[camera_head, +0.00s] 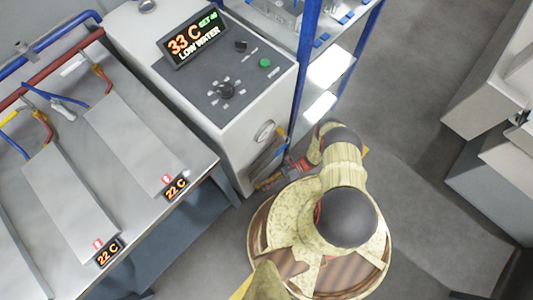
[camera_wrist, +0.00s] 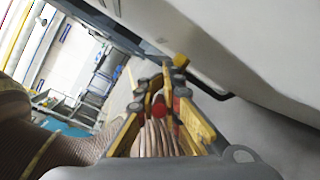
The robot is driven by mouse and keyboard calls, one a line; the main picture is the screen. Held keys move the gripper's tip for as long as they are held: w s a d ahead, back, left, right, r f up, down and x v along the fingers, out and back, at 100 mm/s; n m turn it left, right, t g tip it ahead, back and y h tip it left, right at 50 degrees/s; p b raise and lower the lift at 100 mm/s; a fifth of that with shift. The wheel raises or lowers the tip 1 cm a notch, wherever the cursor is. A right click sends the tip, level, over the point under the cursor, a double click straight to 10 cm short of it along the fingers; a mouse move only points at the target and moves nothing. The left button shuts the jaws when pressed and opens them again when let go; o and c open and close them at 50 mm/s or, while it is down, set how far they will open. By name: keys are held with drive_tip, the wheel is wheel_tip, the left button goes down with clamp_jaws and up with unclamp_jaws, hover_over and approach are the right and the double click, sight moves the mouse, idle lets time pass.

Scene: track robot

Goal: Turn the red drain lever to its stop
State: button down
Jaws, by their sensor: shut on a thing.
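The red drain lever shows in the wrist view as a small red rounded piece (camera_wrist: 158,109) between my yellow fingers. My gripper (camera_wrist: 160,92) is shut on it, close beside the pale cabinet wall. The fingers hide most of the lever, so its angle and its stop cannot be made out. I cannot single out the lever there.
The cabinet display (camera_head: 192,38) reads 33 C, SET 40, LOW WATER. A dark knob (camera_head: 227,91) and a green button (camera_head: 265,62) are on its top. A blue-framed rack (camera_head: 306,60) stands behind. A bench with grey plates (camera_head: 135,140) is at left.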

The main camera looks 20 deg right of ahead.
drive_tip(key=shift+s+a+y, duration=0.2)
drive_tip(key=shift+s+y, duration=0.1)
drive_tip(key=shift+s, duration=0.2)
drive_tip(key=shift+r, duration=0.1)
drive_tip(key=c, duration=1.9)
unclamp_jaws()
drive_tip(key=shift+w, duration=0.2)
drive_tip(key=shift+d, duration=0.1)
drive_tip(key=w+d, duration=0.1)
drive_tip(key=d, duration=0.6)
drive_tip(key=shift+w+d, duration=0.15)
drive_tip(key=shift+w, duration=0.1)
drive_tip(key=shift+c, duration=0.4)
